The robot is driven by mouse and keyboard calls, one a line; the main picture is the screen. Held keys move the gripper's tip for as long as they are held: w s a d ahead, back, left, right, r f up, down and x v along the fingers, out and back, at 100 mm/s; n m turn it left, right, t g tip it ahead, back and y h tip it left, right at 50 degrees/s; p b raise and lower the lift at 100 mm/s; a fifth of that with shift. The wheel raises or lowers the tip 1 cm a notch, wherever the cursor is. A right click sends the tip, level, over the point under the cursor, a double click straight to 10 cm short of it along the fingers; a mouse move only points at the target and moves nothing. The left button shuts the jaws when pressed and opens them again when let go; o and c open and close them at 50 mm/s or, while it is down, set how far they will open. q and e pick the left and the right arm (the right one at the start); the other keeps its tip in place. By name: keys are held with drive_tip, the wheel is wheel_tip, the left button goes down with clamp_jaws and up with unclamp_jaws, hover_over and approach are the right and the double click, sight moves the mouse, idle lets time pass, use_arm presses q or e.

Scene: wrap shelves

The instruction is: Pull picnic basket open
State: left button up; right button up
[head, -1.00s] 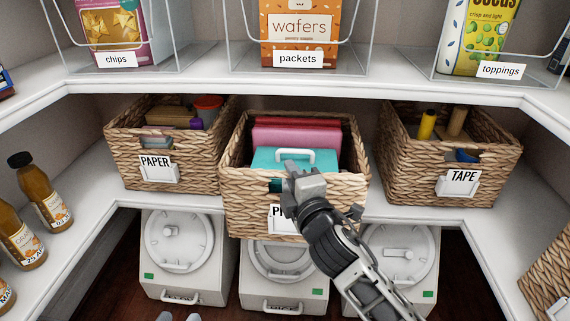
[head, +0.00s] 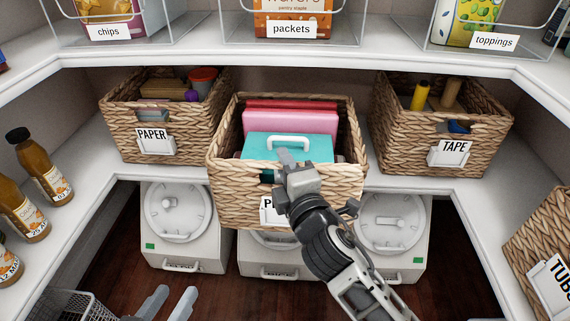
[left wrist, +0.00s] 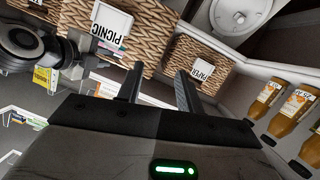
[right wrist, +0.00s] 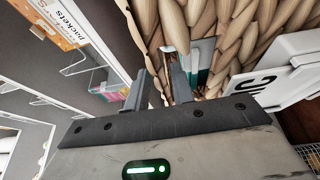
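The woven picnic basket (head: 340,190) sits in the middle of the shelf, its front jutting past the shelf edge. It holds a teal box with a white handle (head: 289,143) and pink and red items. Its label is partly hidden by my right arm in the head view but reads PICNIC in the left wrist view (left wrist: 110,22). My right gripper (head: 283,160) is at its front rim, by the handle hole; in the right wrist view its fingers (right wrist: 158,66) straddle the top rim strip and appear closed on it. My left gripper (head: 172,298) is low, open and empty.
The paper basket (head: 185,145) stands left and the tape basket (head: 485,155) right. Lidded white bins (head: 185,240) stand below. Bottles (head: 42,170) line the left shelf; the tubs basket (head: 530,235) is at right. A wire basket (head: 70,308) is at bottom left.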

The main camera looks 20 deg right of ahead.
drive_tip(key=shift+s, duration=0.35)
use_arm(q)
drive_tip(key=shift+f, duration=0.35)
use_arm(e)
drive_tip(key=s, duration=0.6)
drive_tip(key=shift+s, duration=0.4)
use_arm(q)
drive_tip(key=shift+r, duration=0.15)
